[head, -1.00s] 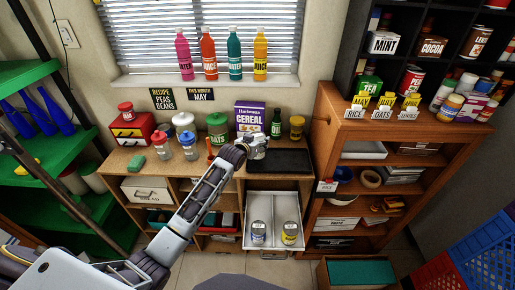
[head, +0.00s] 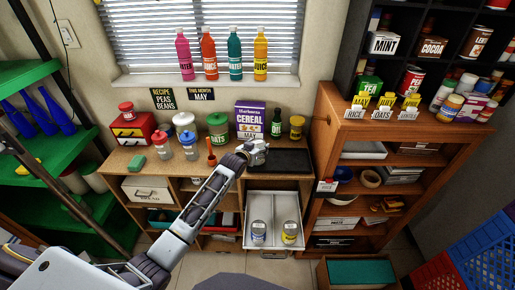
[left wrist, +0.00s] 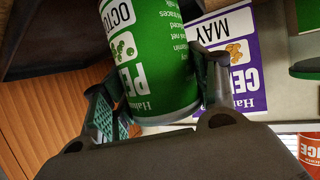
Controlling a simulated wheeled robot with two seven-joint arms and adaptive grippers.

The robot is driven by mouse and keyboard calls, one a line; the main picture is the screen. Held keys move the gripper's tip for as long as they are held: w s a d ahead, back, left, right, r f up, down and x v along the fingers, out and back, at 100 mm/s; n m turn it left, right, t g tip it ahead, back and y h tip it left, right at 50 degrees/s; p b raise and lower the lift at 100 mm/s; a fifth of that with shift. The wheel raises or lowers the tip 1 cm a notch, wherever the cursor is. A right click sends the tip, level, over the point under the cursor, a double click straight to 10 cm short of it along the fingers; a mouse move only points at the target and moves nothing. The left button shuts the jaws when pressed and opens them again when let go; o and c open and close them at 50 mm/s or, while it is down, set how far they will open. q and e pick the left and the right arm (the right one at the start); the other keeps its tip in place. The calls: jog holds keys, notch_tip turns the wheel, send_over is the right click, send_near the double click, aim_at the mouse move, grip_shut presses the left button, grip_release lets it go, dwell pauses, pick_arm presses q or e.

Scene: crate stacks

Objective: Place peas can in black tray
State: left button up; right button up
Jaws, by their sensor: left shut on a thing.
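My left gripper (head: 257,153) is at the left end of the black tray (head: 285,161) on the counter. In the left wrist view my left gripper (left wrist: 155,88) is shut on the green peas can (left wrist: 150,60), one finger on each side. The can's label reads upside down there. In the head view the can is hidden by the gripper and wrist, so I cannot tell whether it touches the tray. The visible part of the tray is empty. My right gripper is not in view.
The purple cereal box (head: 250,118), a green bottle (head: 276,123) and a yellow jar (head: 296,128) stand behind the tray. A white drawer (head: 273,207) is open below, holding two cans. A wooden shelf unit (head: 325,125) rises to the right.

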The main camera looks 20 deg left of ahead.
pick_arm(q)
jog(key=o, duration=1.3)
jog(key=shift+f, duration=0.1)
jog(key=shift+b+v, duration=0.35)
jog(key=shift+v, duration=5.7)
